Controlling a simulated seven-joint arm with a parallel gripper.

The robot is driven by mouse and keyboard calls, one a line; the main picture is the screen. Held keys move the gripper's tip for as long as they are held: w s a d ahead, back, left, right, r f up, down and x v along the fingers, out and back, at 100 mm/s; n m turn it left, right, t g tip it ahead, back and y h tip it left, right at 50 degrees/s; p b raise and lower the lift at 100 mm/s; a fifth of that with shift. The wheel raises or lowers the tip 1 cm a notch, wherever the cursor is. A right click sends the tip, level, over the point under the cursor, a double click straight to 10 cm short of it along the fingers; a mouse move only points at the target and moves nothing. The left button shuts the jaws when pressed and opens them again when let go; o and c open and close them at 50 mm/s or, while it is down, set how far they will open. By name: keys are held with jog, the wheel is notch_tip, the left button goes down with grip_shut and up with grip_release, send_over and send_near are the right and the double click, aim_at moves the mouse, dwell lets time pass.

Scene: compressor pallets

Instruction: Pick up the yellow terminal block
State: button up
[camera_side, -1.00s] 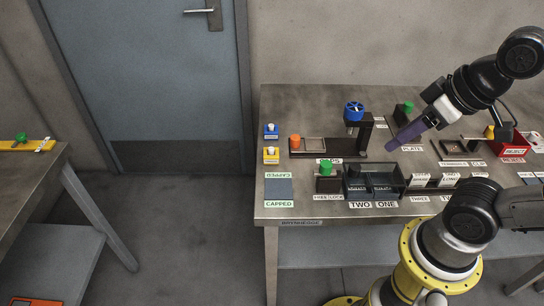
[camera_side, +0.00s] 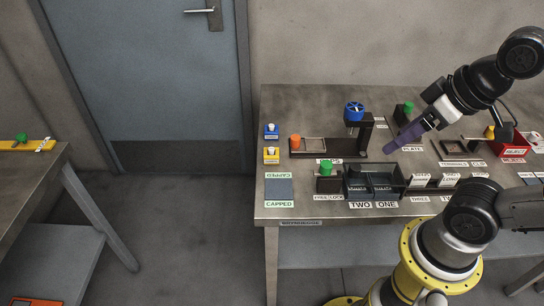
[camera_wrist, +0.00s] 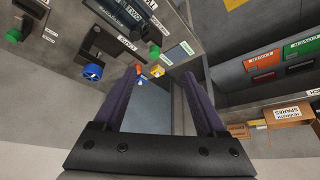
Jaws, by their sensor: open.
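The yellow terminal block (camera_side: 271,155) is small with a pale top and sits near the left edge of the bench, in front of a similar blue block (camera_side: 271,131). In the wrist view the yellow block (camera_wrist: 157,71) shows small between my finger ends, well beyond them. My gripper (camera_side: 389,149) is above the middle of the bench, far to the right of the yellow block. Its purple fingers (camera_wrist: 164,76) are apart with nothing between them. In the side view the fingers overlap, hiding the gap.
Between my gripper and the block stand a press with a blue handwheel (camera_side: 354,111) and an orange part (camera_side: 295,141). Dark bins (camera_side: 373,183) and a green-topped fixture (camera_side: 327,169) are in front. A red reject bin (camera_side: 512,143) is at the right.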

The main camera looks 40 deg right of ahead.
jog(key=shift+o, duration=1.1)
